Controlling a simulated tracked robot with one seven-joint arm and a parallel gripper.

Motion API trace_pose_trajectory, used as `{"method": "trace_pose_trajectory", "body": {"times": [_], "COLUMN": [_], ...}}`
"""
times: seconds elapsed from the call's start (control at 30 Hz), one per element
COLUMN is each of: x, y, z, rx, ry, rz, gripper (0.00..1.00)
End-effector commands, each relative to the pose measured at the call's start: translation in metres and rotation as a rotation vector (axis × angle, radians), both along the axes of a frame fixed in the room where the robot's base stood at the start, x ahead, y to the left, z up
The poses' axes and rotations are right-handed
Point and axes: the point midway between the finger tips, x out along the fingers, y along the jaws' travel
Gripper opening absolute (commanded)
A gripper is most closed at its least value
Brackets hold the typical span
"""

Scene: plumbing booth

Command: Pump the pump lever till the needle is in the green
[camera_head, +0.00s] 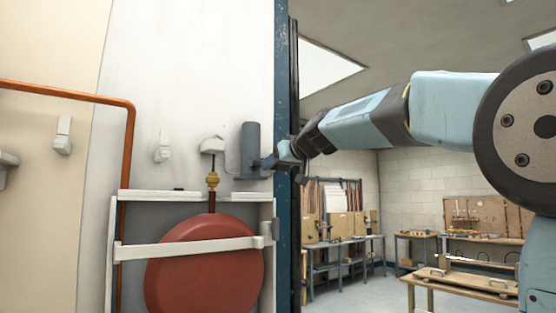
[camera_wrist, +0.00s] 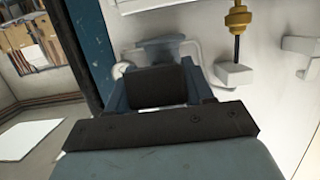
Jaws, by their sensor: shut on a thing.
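A blue-grey upright cylinder (camera_head: 250,145), which looks like the pump body, stands against the white wall above the red vessel. My gripper (camera_head: 272,161) is at its right side, at about its lower half, shut on what appears to be the pump lever. The lever itself is mostly hidden by my gripper. In the wrist view, my gripper (camera_wrist: 155,72) reaches toward the pump, with a pale curved hose behind it. No gauge face, needle or green zone can be made out in either view.
A red round vessel (camera_head: 205,270) sits behind a white strap (camera_head: 185,248). A brass fitting (camera_head: 212,180) and a white bracket (camera_head: 212,145) are left of the pump. A dark blue post (camera_head: 283,240) stands close by my gripper. Workbenches (camera_head: 460,283) are farther back.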

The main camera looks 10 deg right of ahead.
Motion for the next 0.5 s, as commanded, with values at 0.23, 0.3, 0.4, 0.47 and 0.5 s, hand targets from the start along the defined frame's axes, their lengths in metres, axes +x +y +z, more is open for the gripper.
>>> {"method": "trace_pose_trajectory", "body": {"times": [0.23, 0.3, 0.4, 0.47, 0.5], "x": [0.0034, 0.0037, 0.0038, 0.0039, 0.0039], "y": [-0.0016, -0.0016, -0.0016, -0.0015, -0.0015], "z": [-0.0112, -0.0117, -0.0119, -0.012, -0.012], "rx": [-0.006, -0.006, -0.006, -0.006, -0.005], "ry": [0.008, 0.008, 0.008, 0.008, 0.009], "rz": [-0.004, -0.003, -0.003, -0.003, -0.003], "gripper": [0.0, 0.0, 0.0, 0.0, 0.0]}}
